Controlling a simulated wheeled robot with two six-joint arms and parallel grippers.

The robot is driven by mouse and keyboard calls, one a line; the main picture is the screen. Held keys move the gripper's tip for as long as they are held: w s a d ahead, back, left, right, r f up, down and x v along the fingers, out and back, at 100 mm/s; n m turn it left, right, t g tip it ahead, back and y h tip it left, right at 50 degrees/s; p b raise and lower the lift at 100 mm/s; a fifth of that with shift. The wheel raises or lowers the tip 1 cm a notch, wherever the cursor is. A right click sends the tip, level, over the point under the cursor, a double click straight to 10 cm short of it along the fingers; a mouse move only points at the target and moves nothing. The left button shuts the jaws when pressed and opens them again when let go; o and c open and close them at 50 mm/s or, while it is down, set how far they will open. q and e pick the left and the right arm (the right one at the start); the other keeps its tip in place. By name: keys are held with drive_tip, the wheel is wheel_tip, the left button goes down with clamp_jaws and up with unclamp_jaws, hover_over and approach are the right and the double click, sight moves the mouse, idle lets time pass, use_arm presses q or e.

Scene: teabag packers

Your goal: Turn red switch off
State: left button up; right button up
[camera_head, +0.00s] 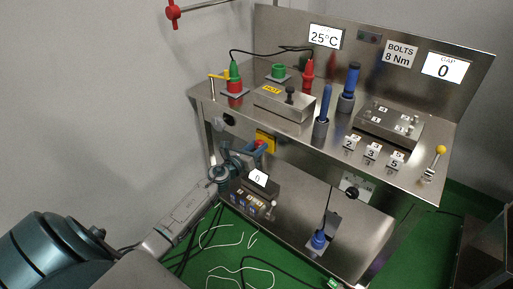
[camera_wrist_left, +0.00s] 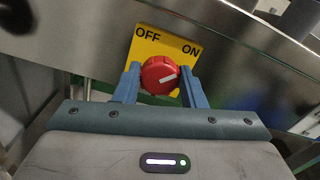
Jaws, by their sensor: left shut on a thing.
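The red switch (camera_wrist_left: 160,75) is a round knob on a yellow plate (camera_wrist_left: 150,45) marked OFF at upper left and ON at upper right. The knob's white mark points right and slightly up, toward the ON side. In the head view the yellow plate (camera_head: 266,139) is on the bench front below the worktop, with the switch (camera_head: 261,146) partly hidden by my gripper. My left gripper (camera_head: 254,150) reaches in from the lower left. In the wrist view its two blue fingers (camera_wrist_left: 160,82) are on either side of the knob, shut on it. My right gripper is not in view.
The steel worktop above (camera_head: 335,141) bears connectors, blue-handled tools and a steel block (camera_head: 390,122). White and black cables lie on the green floor (camera_head: 232,243).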

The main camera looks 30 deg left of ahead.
use_arm(q)
drive_tip(key=shift+n, duration=0.4)
drive_tip(key=shift+n+p, duration=0.4)
drive_tip(key=shift+n, duration=1)
drive_tip(key=n+p, duration=0.1)
drive_tip(key=n, duration=0.1)
drive_tip(key=shift+a+n, duration=0.1)
drive_tip(key=shift+n, duration=0.3)
drive_tip(key=n+p, duration=0.2)
drive_tip(key=n, duration=0.3)
drive_tip(key=n+p, duration=0.2)
drive_tip(key=n, duration=0.3)
drive_tip(key=shift+f+n, duration=0.2)
drive_tip(key=shift+n, duration=0.1)
drive_tip(key=shift+f+n+p, duration=0.1)
drive_tip(key=shift+n+p, duration=0.3)
drive_tip(key=shift+n, duration=0.1)
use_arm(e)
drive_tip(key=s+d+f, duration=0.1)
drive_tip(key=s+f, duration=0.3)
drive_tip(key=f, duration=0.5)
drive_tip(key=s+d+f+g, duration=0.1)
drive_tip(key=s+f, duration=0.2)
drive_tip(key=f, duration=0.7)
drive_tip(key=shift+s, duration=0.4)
use_arm(q)
drive_tip(key=o, duration=1)
